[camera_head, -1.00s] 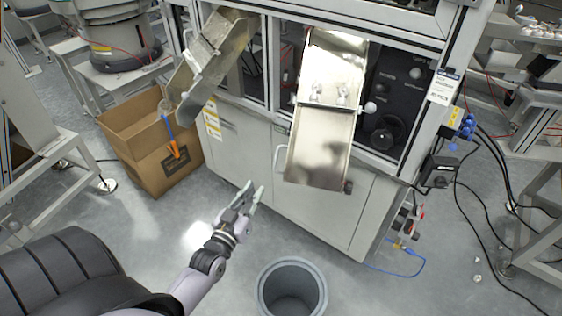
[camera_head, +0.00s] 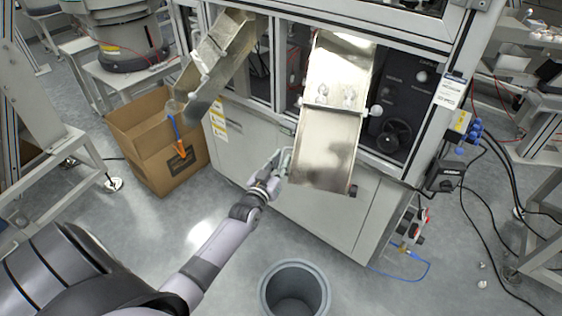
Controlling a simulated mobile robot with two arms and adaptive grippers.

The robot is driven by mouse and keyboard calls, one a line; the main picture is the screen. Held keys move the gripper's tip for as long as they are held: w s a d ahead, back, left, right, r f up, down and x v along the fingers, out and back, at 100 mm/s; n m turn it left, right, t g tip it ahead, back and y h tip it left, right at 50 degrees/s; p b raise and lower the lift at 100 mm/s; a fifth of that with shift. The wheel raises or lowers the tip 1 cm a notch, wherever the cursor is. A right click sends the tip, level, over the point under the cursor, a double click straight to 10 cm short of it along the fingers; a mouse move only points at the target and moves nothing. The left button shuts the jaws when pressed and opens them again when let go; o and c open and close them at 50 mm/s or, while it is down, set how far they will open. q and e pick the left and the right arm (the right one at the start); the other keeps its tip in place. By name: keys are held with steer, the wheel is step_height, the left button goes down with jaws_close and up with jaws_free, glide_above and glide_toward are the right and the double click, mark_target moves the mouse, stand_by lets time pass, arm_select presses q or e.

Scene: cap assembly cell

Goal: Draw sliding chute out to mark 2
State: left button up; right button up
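The sliding chute (camera_head: 327,145) is a shiny metal trough that slopes down out of the machine's right-hand opening, with a white round knob (camera_head: 376,110) on its right side. No mark numbers can be read on it. My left gripper (camera_head: 284,160) is at the left edge of the chute's lower half, near the handle on the cabinet front. Its fingers are small and partly merge with the handle, so I cannot tell whether they are open or touch anything. My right gripper is not in view.
A second metal chute (camera_head: 215,58) slopes down at the left above an open cardboard box (camera_head: 157,140). A grey bin (camera_head: 294,290) stands on the floor below. The machine cabinet (camera_head: 235,150) stands behind my gripper. Cables lie on the floor at the right.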

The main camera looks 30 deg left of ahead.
arm_select(q)
jaws_close()
steer(key=shift+f, duration=0.1)
stand_by(0.6)
